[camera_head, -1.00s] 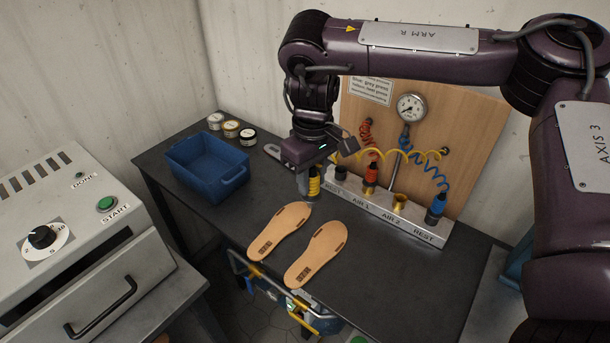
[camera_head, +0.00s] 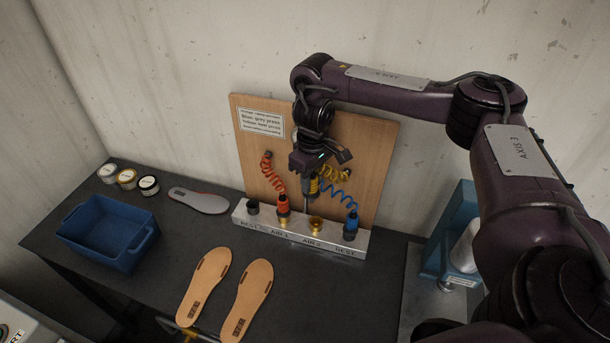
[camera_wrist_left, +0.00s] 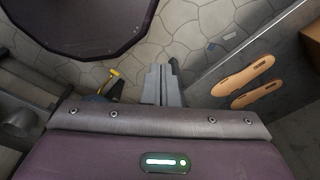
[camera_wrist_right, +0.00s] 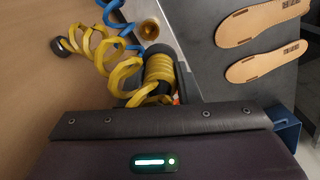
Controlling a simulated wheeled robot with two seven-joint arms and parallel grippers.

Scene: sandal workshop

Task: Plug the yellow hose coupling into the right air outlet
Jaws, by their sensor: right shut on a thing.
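My right gripper (camera_head: 312,188) is shut on the yellow hose coupling (camera_wrist_right: 160,68), which points down above the metal outlet block (camera_head: 240,216). The right air outlet (camera_head: 315,223), an open brass socket marked AIR 2, is empty just below the coupling. They look apart in the head view. In the right wrist view the brass socket (camera_wrist_right: 148,28) shows just beyond the coupling; the coupling's lower tip is hidden there. My left gripper (camera_wrist_left: 163,85) is shut and empty over the floor, seen only in the left wrist view.
The red coupling (camera_head: 283,204) sits in AIR 1, and the blue coupling (camera_head: 351,224) in the right REST holder. The left REST holder (camera_head: 253,207) is empty. A wooden panel (camera_head: 375,150) stands behind. Insoles (camera_head: 206,285) and a blue bin (camera_head: 110,250) lie in front and left.

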